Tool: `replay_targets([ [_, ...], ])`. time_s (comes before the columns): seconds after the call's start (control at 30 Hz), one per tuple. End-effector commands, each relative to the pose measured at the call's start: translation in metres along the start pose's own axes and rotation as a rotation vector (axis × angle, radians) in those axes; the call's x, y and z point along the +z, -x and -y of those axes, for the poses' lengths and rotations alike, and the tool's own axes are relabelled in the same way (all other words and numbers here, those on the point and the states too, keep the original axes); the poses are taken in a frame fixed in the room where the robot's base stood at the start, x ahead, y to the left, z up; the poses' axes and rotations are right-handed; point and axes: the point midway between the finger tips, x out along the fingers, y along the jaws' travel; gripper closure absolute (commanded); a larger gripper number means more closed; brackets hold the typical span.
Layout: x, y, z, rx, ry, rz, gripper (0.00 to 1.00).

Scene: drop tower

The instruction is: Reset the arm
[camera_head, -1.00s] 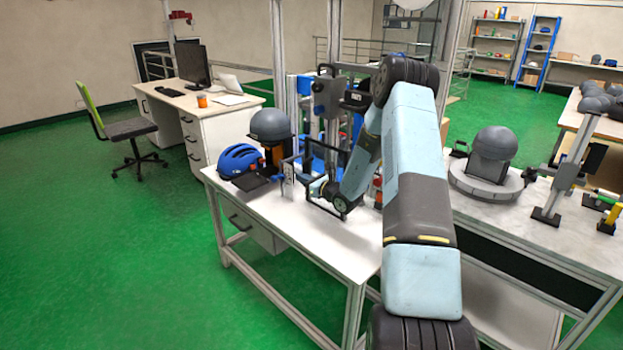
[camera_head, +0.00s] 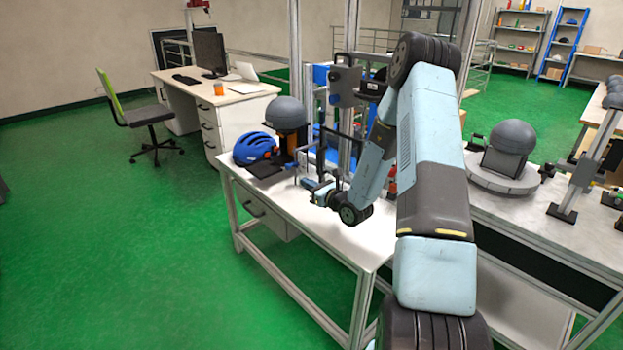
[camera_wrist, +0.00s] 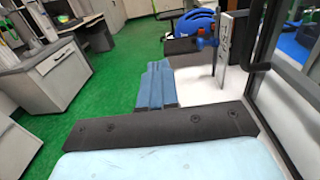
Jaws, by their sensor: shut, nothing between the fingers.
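My arm crosses the right half of the head view and bends down to the white table (camera_head: 352,238). My gripper (camera_head: 308,183) is low over the table, to the right of the blue helmet and the dark headform. In the wrist view its two blue-grey fingers (camera_wrist: 157,84) lie side by side, shut and empty. Beyond them are a dark base (camera_wrist: 180,47) and part of the blue helmet (camera_wrist: 197,22). My arm hides part of the equipment behind it.
The blue helmet (camera_head: 255,148) sits at the table's left end beside a grey headform (camera_head: 286,113) on a stand. Another headform (camera_head: 511,138) rests on the right bench. Green floor (camera_head: 130,250) is clear on the left.

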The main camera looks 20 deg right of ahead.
Motion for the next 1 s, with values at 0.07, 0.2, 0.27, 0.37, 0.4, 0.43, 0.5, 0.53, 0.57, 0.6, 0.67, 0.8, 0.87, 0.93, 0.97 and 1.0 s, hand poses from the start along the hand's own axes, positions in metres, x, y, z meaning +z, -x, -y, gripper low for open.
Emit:
replay_targets([
  [0.07,0.0,0.004,-0.007,0.0,0.0,0.0,1.0],
  [0.2,0.001,0.008,-0.015,0.004,0.002,0.0,1.0],
  [0.27,0.006,0.008,-0.019,0.019,0.012,0.003,1.0],
  [0.37,0.024,0.006,-0.032,0.078,0.051,0.013,1.0],
  [0.4,0.034,0.006,-0.04,0.113,0.075,0.018,1.0],
  [0.43,0.042,0.006,-0.046,0.143,0.095,0.02,1.0],
  [0.5,0.062,0.006,-0.064,0.224,0.15,0.026,1.0],
  [0.53,0.071,0.007,-0.073,0.259,0.175,0.029,1.0],
  [0.57,0.079,0.009,-0.081,0.294,0.199,0.03,1.0],
  [0.6,0.09,0.011,-0.091,0.34,0.233,0.032,1.0],
  [0.67,0.105,0.015,-0.108,0.409,0.285,0.034,1.0],
  [0.8,0.135,0.03,-0.143,0.562,0.41,0.03,1.0],
  [0.87,0.147,0.038,-0.158,0.625,0.466,0.027,1.0],
  [0.93,0.159,0.048,-0.174,0.698,0.535,0.021,1.0],
  [0.97,0.164,0.053,-0.181,0.728,0.564,0.018,1.0],
  [1.0,0.17,0.06,-0.189,0.766,0.604,0.014,1.0],
])
